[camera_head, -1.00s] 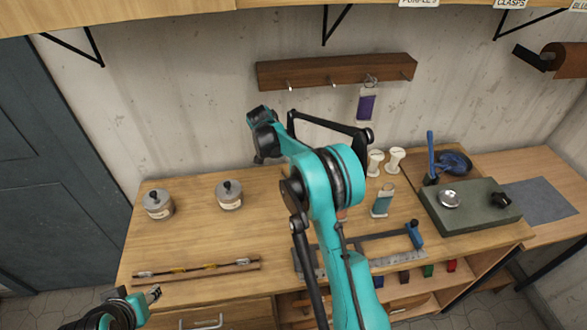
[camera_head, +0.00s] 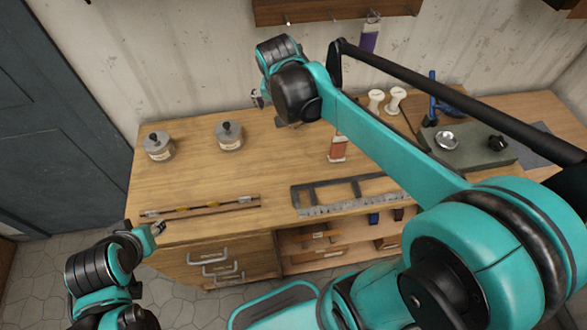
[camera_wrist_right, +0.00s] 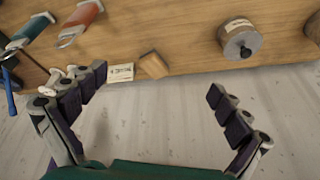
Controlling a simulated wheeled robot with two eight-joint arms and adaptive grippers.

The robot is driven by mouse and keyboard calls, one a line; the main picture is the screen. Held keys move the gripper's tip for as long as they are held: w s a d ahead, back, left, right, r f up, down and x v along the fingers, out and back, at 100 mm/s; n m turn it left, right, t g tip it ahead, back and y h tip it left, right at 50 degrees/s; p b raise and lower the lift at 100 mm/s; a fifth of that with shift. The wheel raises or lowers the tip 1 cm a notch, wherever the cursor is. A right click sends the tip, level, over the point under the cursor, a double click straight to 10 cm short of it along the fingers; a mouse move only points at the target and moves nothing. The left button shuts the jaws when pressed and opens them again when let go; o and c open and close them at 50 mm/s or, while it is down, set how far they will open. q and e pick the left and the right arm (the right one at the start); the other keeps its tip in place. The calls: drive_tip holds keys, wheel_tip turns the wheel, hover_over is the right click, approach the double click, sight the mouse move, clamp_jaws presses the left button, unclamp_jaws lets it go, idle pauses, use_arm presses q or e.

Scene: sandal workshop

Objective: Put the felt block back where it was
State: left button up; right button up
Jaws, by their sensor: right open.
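A small tan-brown block (camera_wrist_right: 153,65), possibly the felt block, lies at the bench's wall-side edge in the right wrist view. A white label card (camera_wrist_right: 121,72) is beside it. My right gripper (camera_wrist_right: 158,84) is open, its fingers spread either side of the block in the picture, with nothing between them. In the head view my right gripper (camera_head: 260,98) is over the back of the bench, partly hidden by its own wrist. My left gripper (camera_head: 158,229) is low at the bench's front left, away from the block; its jaws are too small to read.
Two lidded pots (camera_head: 159,146) (camera_head: 229,136) stand at the back left. The bench's middle left (camera_head: 200,180) is clear.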

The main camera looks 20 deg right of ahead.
drive_tip(key=s+a+f+n+t+y, duration=0.1)
drive_tip(key=s+a+f+n, duration=0.1)
drive_tip(key=s, duration=0.6)
drive_tip(key=s+a+f+n+t+y, duration=0.1)
drive_tip(key=s+a+f+n+t, duration=0.1)
drive_tip(key=s+n, duration=0.3)
drive_tip(key=s, duration=0.3)
drive_tip(key=shift+a+f+n, duration=0.3)
drive_tip(key=shift+a+f, duration=0.1)
